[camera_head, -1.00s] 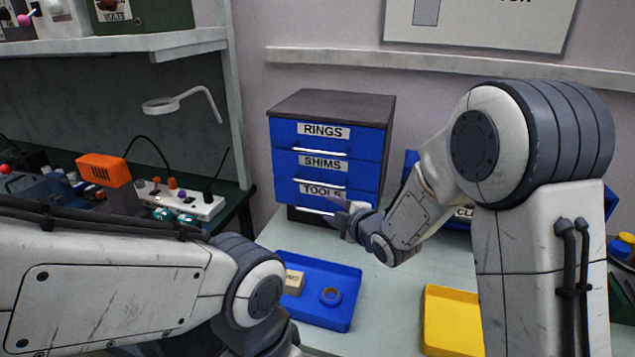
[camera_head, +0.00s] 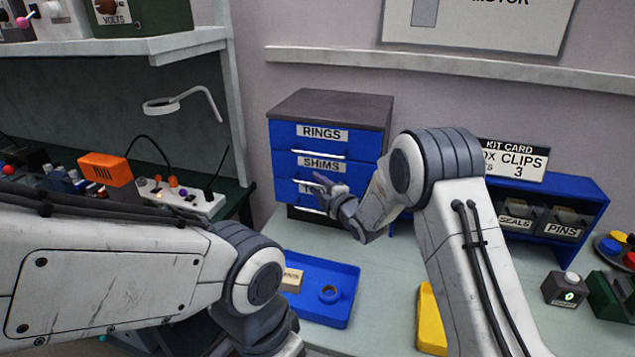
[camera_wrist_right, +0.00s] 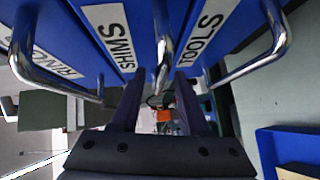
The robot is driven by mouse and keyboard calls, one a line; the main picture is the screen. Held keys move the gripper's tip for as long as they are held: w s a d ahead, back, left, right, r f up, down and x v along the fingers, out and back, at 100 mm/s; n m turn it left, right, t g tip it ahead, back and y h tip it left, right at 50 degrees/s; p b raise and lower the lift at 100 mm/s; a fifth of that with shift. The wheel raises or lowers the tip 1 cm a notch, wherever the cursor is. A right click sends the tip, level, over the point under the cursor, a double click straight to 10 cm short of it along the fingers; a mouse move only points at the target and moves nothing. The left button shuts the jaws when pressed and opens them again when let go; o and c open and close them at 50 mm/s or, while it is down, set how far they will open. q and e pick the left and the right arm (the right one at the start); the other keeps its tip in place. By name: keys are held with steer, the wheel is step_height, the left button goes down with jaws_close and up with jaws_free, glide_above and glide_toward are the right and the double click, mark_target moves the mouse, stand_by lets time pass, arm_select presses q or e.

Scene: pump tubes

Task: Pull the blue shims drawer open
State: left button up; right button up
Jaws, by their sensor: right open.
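The blue SHIMS drawer (camera_head: 330,166) is the middle one of a dark-topped cabinet and looks closed. Its face (camera_wrist_right: 112,60) and label also show in the right wrist view. Its silver bar handle (camera_wrist_right: 163,45) lies between the fingers of my right gripper (camera_wrist_right: 160,88), which is open around it; I cannot tell whether a finger touches it. In the head view my right gripper (camera_head: 322,184) is at the cabinet front, over the lower edge of the SHIMS drawer, and hides part of the TOOLS label. My left arm shows, but its gripper is out of view.
The RINGS drawer (camera_head: 300,133) is above and the TOOLS drawer (camera_head: 290,188) below, each with a bar handle. A blue tray (camera_head: 345,308) with a block and a ring lies in front. A blue bin rack (camera_head: 585,200) stands right of my right arm.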

steer(key=shift+w+a, duration=0.1)
steer(key=shift+w, duration=0.05)
jaws_close()
steer(key=shift+f, duration=0.1)
stand_by(1.4)
